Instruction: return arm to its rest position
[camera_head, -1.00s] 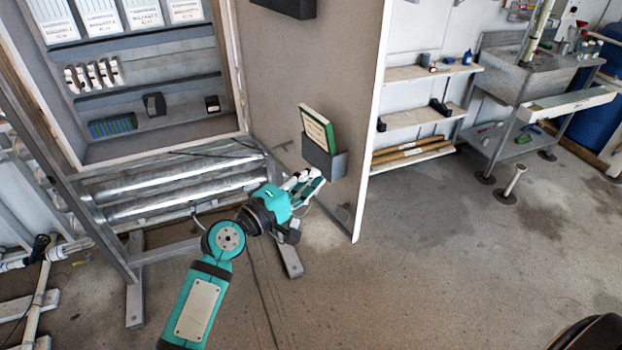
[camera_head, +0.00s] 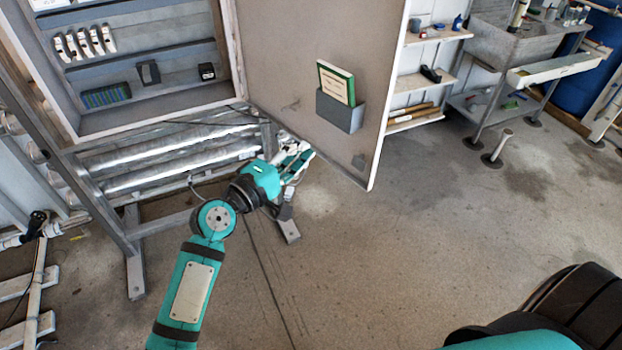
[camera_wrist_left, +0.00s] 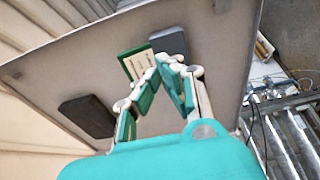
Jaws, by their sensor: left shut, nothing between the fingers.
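My left arm (camera_head: 190,285) reaches up from the bottom of the head view. Its teal and white gripper (camera_head: 300,158) is near the lower edge of the open cabinet door (camera_head: 300,70). In the left wrist view the gripper (camera_wrist_left: 166,66) has its fingertips together with nothing between them. Behind the fingers are a green-edged booklet (camera_wrist_left: 128,62) and a grey holder (camera_wrist_left: 168,42) on the door. The booklet (camera_head: 336,82) sits upright in the holder (camera_head: 340,112) in the head view, apart from the gripper. My right gripper is not visible.
The open cabinet (camera_head: 150,110) with metal tubes (camera_head: 180,178) below stands at left. A shelf (camera_head: 425,82) and a steel sink (camera_head: 510,45) stand at back right. The concrete floor (camera_head: 430,240) is clear in the middle. A dark and teal part of mine fills the lower right.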

